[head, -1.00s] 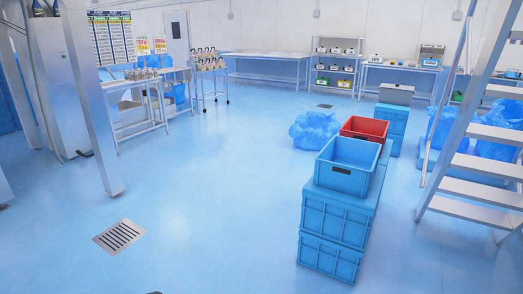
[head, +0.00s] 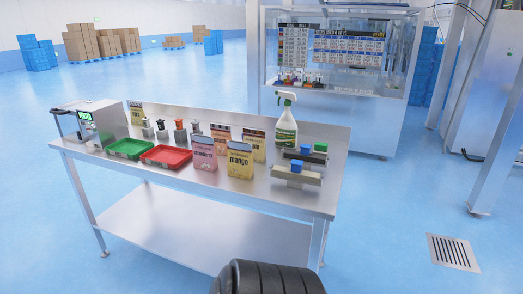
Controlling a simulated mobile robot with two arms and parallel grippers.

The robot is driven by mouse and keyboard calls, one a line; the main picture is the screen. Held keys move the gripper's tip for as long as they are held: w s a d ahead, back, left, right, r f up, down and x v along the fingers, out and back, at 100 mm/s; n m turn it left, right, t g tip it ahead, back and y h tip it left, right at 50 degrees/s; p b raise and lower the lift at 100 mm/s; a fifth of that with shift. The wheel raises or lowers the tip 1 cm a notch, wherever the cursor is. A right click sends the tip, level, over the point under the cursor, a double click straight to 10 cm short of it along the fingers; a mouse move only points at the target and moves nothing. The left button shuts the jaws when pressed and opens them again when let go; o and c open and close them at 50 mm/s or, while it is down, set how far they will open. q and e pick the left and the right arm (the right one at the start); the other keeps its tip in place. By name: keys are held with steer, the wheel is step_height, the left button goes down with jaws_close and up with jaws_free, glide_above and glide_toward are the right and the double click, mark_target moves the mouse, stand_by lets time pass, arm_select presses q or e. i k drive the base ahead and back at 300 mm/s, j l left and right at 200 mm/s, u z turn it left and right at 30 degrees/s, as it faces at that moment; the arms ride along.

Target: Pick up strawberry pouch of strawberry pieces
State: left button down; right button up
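The strawberry pouch (head: 203,154) is pink with a strawberry label. It stands upright near the front edge of the steel bench (head: 170,178), just right of the red tray. A yellow mango pouch (head: 240,161) stands close beside it on the right. Behind these two stand a pinkish-orange pouch (head: 220,138) and another yellow pouch (head: 254,146), partly hidden. Neither of my grippers shows in the head view, and nothing touches the strawberry pouch.
A green tray (head: 130,149) and the red tray (head: 166,156) lie left of the pouches. A sealing machine (head: 100,123) sits at the left end. A spray bottle (head: 286,128) and a metal stand with blue and green blocks (head: 296,172) are at right. Floor in front is clear.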

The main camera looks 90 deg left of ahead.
mark_target(204, 156)
steer(key=k+j+u, duration=0.1)
steer(key=u, duration=3.05)
